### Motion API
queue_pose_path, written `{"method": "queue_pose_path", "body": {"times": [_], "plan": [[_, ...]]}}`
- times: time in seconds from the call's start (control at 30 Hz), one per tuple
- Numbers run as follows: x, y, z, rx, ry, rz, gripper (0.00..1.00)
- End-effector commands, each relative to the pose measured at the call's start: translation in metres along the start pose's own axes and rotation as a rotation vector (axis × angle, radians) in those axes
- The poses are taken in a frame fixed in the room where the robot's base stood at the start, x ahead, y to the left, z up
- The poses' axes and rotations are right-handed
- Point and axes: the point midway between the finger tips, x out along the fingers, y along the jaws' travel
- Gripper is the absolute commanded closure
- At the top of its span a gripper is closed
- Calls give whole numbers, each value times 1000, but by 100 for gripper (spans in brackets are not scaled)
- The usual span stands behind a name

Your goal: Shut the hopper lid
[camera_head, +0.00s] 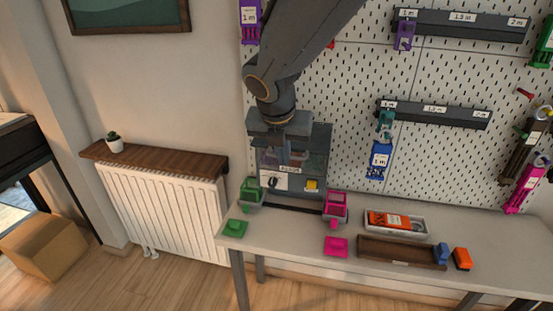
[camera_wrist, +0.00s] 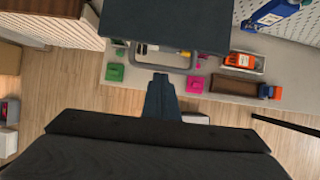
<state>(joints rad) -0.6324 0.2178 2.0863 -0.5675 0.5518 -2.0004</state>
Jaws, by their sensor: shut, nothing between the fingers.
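The braiding machine (camera_head: 308,183) stands at the back of the bench, with a pale front panel, a dark knob and a yellow button. A dark flat panel that looks like the hopper lid (camera_wrist: 165,22) fills the top middle of the wrist view. A grey rounded frame (camera_wrist: 188,58) shows just below it, with small things inside its outline. My gripper (camera_wrist: 161,78) is shut and empty, its fingertips close to that frame; I cannot tell whether they touch. In the head view my wrist hangs in front of the machine's top and hides much of the lid.
The bench (camera_head: 290,235) holds a green holder (camera_head: 251,192), a pink holder (camera_head: 336,207), a green block (camera_head: 235,228), a pink block (camera_head: 336,246), a tray with an orange item (camera_head: 390,220) and a brown tray (camera_head: 395,252). The pegboard (camera_head: 350,80) carries racks and spools. A radiator (camera_head: 165,205) stands left.

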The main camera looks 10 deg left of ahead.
Motion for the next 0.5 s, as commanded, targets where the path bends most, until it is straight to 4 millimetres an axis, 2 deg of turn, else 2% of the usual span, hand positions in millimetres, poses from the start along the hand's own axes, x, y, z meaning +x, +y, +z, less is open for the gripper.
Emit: {"method": "queue_pose_path", "body": {"times": [0.03, 0.2, 0.5], "plan": [[2, -1, 11, 4, 0, -2, 100], [14, -1, 34, 3, -1, -1, 100], [21, -3, 44, 4, -4, 1, 100]]}}
